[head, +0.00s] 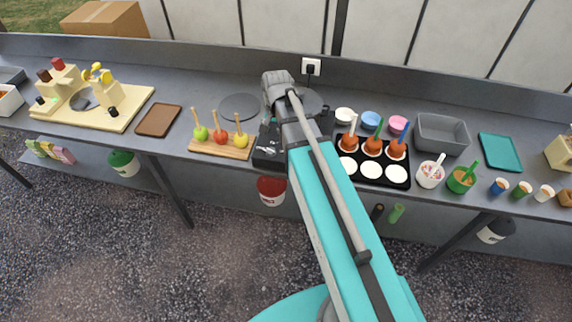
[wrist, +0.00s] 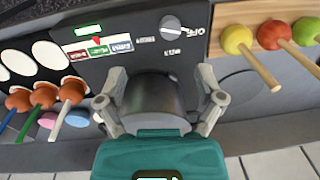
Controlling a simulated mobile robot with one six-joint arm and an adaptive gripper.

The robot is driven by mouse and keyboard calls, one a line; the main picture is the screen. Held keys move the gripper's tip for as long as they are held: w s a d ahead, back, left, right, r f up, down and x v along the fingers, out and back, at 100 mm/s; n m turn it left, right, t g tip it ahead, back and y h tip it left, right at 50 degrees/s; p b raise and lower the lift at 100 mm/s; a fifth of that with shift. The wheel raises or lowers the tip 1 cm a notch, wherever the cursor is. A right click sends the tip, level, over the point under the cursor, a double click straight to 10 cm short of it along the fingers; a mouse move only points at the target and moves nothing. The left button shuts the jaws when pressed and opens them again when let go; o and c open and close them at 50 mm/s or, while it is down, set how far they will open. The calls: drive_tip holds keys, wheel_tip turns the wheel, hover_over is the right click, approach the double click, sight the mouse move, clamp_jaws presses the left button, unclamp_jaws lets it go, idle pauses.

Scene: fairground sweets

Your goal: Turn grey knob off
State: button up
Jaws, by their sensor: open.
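In the wrist view the grey knob (wrist: 171,23) sits on a dark control panel (wrist: 140,52) at the top, right of centre. A light bar crosses the knob; lettering like "OFF" lies just right of it, upside down. I cannot tell its exact setting. My gripper (wrist: 160,92) is open, its fingers apart on either side of a dark rounded body, below the knob in the picture and not touching it.
The panel has a lit green display (wrist: 88,30) and coloured labels. Apples on sticks stand on a wooden board (head: 205,148) beside the unit. A black tray (head: 397,180) with sticked sweets and white discs lies on the other side. A brown tray (head: 158,120) lies farther left.

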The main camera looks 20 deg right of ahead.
drive_tip(key=s+f+n+b, duration=0.3)
drive_tip(key=s+n, duration=0.3)
drive_tip(key=s, duration=0.6)
drive_tip(key=shift+d+f+n+g+h+b, duration=0.2)
drive_tip(key=shift+f+n+g+h+b, duration=0.15)
drive_tip(key=shift+f, duration=0.15)
drive_tip(key=shift+d, duration=0.1)
